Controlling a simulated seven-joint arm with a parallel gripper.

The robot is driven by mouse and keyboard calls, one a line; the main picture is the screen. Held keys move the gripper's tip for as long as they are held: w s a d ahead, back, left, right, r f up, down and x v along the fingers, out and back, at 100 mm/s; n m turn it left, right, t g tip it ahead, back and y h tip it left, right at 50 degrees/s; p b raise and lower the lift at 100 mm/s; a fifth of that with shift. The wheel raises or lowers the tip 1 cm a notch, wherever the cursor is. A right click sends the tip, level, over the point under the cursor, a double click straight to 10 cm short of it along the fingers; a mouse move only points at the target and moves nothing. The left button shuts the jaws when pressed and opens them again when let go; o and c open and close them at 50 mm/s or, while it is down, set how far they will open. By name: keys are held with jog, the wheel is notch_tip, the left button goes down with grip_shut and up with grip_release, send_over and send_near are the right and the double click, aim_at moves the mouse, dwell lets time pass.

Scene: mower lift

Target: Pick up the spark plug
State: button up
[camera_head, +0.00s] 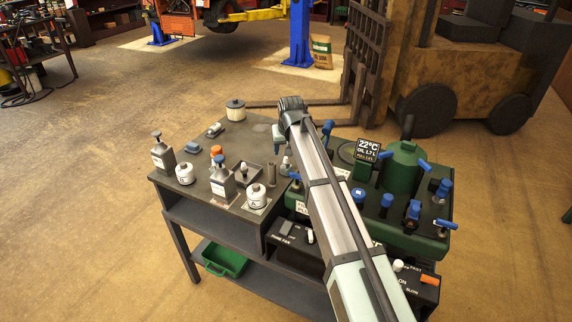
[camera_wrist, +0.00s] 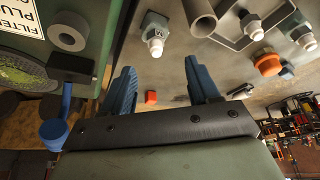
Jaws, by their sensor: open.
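A small grey-and-white piece that looks like the spark plug (camera_wrist: 155,38) stands on the grey bench top in the wrist view, above and between my fingertips in the picture. It seems to be the small pale piece (camera_head: 285,164) just below my gripper in the head view. A similar piece (camera_wrist: 251,27) sits in a square tray, so I cannot be fully sure which is the spark plug. My gripper (camera_wrist: 162,86) is open, its two blue fingers apart with nothing held between them. In the head view my gripper (camera_head: 279,138) is over the bench, partly hidden by my arm.
A grey tube (camera_wrist: 199,17) stands close beside the piece. The square tray (camera_head: 257,176), pump bottles (camera_head: 222,181) and a white canister (camera_head: 256,196) crowd the bench. A green console (camera_head: 402,168) with blue knobs is at right. The bench's back left is clearer.

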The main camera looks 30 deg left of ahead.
aim_at(286, 157)
jog(key=shift+w+x, duration=0.1)
jog(key=shift+x, duration=1.8)
jog(key=shift+w+x, duration=0.15)
jog(key=shift+x, duration=1.75)
jog(key=shift+d, duration=0.15)
grip_shut()
